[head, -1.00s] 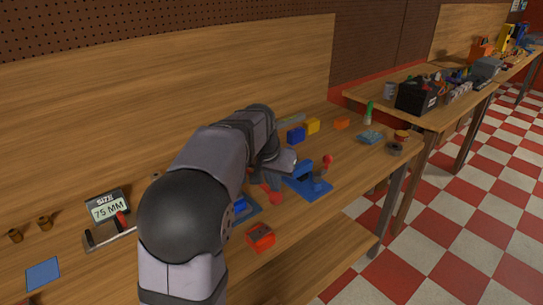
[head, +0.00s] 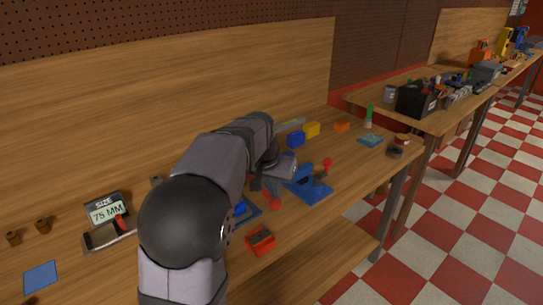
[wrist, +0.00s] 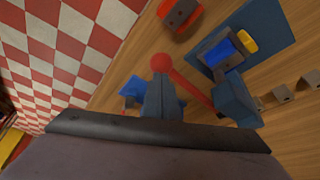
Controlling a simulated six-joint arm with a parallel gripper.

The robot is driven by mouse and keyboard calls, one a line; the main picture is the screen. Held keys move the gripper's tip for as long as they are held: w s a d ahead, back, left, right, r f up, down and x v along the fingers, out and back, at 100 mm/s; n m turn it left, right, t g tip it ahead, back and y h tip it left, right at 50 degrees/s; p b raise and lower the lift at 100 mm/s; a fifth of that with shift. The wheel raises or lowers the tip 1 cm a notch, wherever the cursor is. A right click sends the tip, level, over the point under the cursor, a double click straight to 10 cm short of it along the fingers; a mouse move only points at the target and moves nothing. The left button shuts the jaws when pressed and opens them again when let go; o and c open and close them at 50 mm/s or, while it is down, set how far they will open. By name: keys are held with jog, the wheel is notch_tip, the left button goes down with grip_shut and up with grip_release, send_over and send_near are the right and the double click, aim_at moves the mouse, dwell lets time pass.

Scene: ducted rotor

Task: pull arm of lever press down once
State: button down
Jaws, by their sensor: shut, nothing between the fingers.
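The lever press stands on a blue base plate (wrist: 265,35), with a blue cylinder and a yellow part showing in the wrist view. Its red arm (wrist: 190,84) slants out from the grey press frame (wrist: 236,100) to a red ball knob (wrist: 162,63). The knob also shows in the head view (head: 275,203), just below my gripper (head: 271,188). In the wrist view my gripper (wrist: 161,80) is shut and empty, its fingertips at the knob. I cannot tell whether they touch it. My arm hides much of the press in the head view.
A blue device with a red knob (head: 308,185) stands close to the right of my gripper. An orange-red block (head: 260,240) lies near the table's front edge. Blue (head: 296,139) and yellow (head: 312,130) blocks lie behind.

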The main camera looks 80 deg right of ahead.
notch_tip(320, 180, up, 15)
jog(key=w+d+p, duration=0.2)
jog(key=p, duration=1.2)
jog(key=shift+p, duration=0.3)
jog(key=shift+d, duration=0.1)
dwell(0.3)
notch_tip(320, 180, up, 6)
jog(key=p, duration=0.5)
dwell(0.4)
dwell(0.4)
